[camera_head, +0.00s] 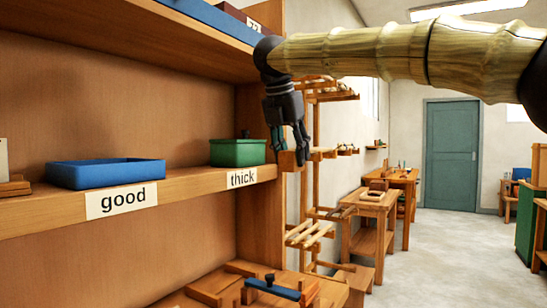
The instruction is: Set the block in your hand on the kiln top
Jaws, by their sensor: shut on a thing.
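My gripper (290,148) hangs fingers-down at the right end of the shelf unit, at about the height of the middle shelf. Its dark fingers are shut on a small wood-coloured block (288,161), which is hard to tell from the brown wood around it. I cannot tell whether the block touches the shelf end behind it. I cannot make out a kiln or its top in this view.
The middle shelf (200,184) holds a blue tray (106,173) above a "good" label and a green box (238,152) above a "thick" label. Wooden racks (310,235) and workbenches (371,205) stand behind. Open floor (450,250) lies right, before a teal door (451,155).

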